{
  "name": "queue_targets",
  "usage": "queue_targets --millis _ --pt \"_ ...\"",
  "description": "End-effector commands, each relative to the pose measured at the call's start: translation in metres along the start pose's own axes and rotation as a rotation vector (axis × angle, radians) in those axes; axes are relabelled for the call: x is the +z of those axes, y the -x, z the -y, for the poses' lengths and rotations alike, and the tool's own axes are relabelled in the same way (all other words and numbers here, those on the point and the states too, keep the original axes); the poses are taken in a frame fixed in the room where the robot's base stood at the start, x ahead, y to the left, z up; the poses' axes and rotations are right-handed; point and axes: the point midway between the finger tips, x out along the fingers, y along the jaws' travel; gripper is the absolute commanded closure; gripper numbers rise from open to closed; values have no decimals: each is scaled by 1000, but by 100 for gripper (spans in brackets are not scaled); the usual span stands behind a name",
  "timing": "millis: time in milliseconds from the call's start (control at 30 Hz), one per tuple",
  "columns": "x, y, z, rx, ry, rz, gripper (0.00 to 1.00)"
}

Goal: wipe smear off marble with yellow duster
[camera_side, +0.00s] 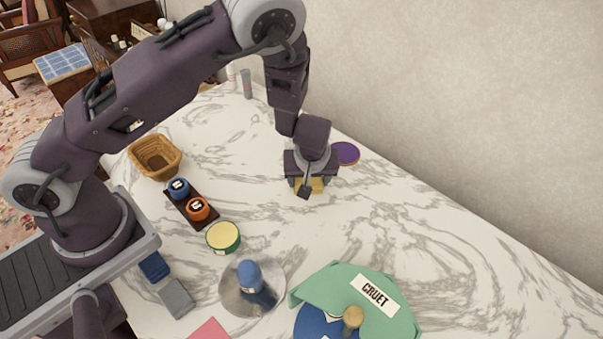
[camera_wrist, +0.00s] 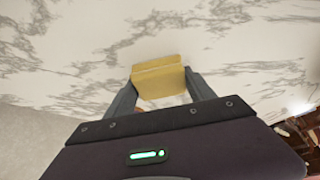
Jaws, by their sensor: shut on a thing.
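My gripper (camera_side: 304,188) is shut on the yellow duster (camera_side: 316,186), low over the marble top (camera_side: 400,225) near the wall. In the wrist view the duster (camera_wrist: 158,76) is a folded yellow block between the two grey fingers. I cannot tell for sure whether it touches the marble. No clear smear shows on the open marble, apart from its grey veins. A faint brownish patch (camera_wrist: 168,101) shows between the fingers behind the duster; I cannot tell what it is.
A purple disc (camera_side: 346,153) lies just behind my gripper. A wicker basket (camera_side: 155,158), a dark tray (camera_side: 186,209) with blue and orange pots, and a green-yellow tin (camera_side: 223,237) stand left. The right-hand marble is clear.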

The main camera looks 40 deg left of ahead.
Motion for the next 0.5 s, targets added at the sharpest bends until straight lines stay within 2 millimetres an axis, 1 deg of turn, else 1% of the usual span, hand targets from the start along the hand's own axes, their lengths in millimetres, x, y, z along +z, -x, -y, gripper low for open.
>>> queue_targets --millis 67,333,500 --pt "7 0 -5 1 -5 0 81" --pt "23 7 -22 3 -4 -1 81" --pt "10 2 -8 -2 3 3 81"
